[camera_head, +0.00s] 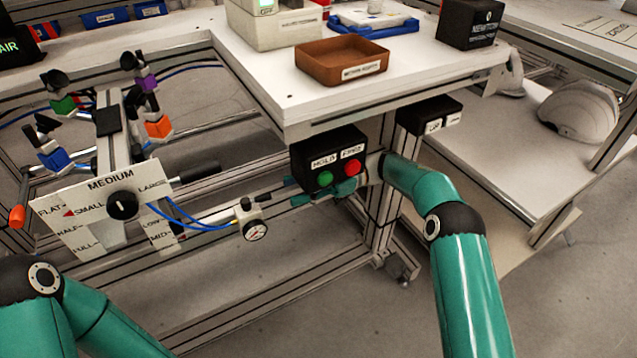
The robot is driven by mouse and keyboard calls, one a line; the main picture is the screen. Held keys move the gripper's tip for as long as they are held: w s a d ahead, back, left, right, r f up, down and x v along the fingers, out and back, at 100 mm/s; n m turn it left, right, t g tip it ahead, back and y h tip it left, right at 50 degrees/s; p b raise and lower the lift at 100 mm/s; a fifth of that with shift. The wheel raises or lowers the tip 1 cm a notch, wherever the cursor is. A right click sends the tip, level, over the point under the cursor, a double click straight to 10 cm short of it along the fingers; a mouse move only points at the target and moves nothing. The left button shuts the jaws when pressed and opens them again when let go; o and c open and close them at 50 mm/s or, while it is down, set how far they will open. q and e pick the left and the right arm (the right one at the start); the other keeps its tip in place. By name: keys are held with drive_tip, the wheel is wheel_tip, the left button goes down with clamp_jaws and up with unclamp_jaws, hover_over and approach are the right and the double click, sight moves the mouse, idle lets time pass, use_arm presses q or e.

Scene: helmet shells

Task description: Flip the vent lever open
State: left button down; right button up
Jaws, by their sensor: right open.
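A small valve fitting with a short dark lever (262,197) sits on the thin line by the round pressure gauge (256,231), left of centre. No label marks it as the vent lever, so I cannot be sure it is. Its position is too small to read. My right gripper (312,195) is open, in front of the lower part of the button box and to the right of the lever, apart from it. Part of the gripper is hard to make out against the frame. My left arm shows at the lower left, but its gripper is out of view.
The black button box (329,157) with green and red buttons hangs under the white table (290,108). A labelled panel (95,226) with a black knob stands at left, beside colored clamps. A brown tray (341,62) is on the table; a helmet shell (580,113) rests at right.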

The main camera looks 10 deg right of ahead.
drive_tip(key=shift+w+d, duration=0.2)
drive_tip(key=shift+d, duration=1.2)
drive_tip(key=shift+w+d, duration=0.2)
drive_tip(key=shift+d, duration=1.15)
